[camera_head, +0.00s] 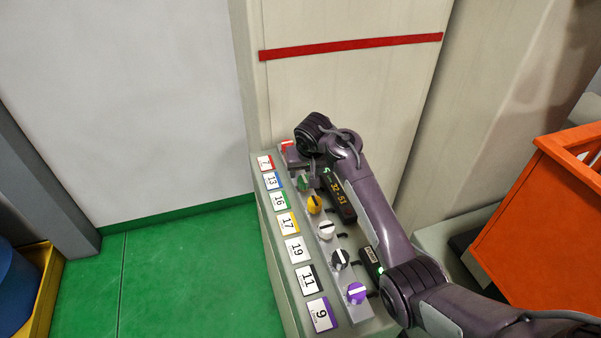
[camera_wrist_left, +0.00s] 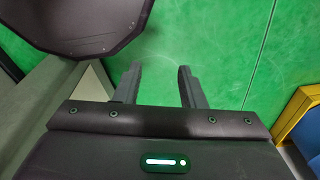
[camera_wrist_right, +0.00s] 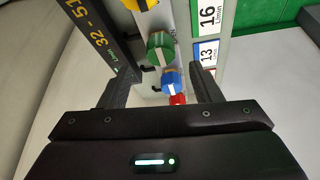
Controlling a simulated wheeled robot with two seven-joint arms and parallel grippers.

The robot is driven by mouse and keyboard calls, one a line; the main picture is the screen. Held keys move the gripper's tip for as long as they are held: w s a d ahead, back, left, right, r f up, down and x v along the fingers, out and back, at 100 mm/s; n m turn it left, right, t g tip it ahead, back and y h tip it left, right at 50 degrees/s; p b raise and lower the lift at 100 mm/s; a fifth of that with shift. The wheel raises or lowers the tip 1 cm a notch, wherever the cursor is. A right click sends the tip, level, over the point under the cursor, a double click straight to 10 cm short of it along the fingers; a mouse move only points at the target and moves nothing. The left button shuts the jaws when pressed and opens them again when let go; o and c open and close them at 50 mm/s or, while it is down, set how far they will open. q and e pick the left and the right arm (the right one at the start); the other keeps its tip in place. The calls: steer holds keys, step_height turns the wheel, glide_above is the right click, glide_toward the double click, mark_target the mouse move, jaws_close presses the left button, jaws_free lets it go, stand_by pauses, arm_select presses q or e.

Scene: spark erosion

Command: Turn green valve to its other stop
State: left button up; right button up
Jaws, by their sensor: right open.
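The green valve (camera_head: 303,183) is a round knob with a pale bar across it, in the row of coloured knobs on the panel, beside the label 16 (camera_head: 280,201). In the right wrist view the green valve (camera_wrist_right: 161,49) lies ahead of my right gripper (camera_wrist_right: 160,90), whose fingers are open and empty, with the blue knob (camera_wrist_right: 170,80) nearer and between them. In the head view my right gripper (camera_head: 312,172) is over the far end of the row, close to the green valve; its fingertips are partly hidden. My left gripper (camera_wrist_left: 160,75) is open and empty above the green floor.
Yellow (camera_head: 314,204), white (camera_head: 326,230), black (camera_head: 340,259) and purple (camera_head: 356,293) knobs line the panel toward the near end. A dark bar marked 32-51 (camera_head: 340,197) stands beside the row. An orange crate (camera_head: 540,215) is at right. Green floor (camera_head: 180,270) is clear at left.

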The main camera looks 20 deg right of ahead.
mark_target(304, 179)
steer(key=x, duration=0.3)
steer(key=shift+f, duration=0.4)
steer(key=shift+w+a+f+p, duration=0.1)
steer(key=shift+w+f+p, duration=0.25)
steer(key=shift+w+f, duration=0.35)
steer(key=shift+s+f, duration=0.15)
steer(key=c, duration=0.5)
arm_select(q)
steer(key=shift+s+d+r, duration=0.2)
steer(key=shift+s+r, duration=0.05)
steer(key=shift+s, duration=0.2)
steer(key=shift+s+d+r, duration=0.2)
steer(key=shift+s, duration=0.2)
arm_select(e)
steer(key=c, duration=0.5)
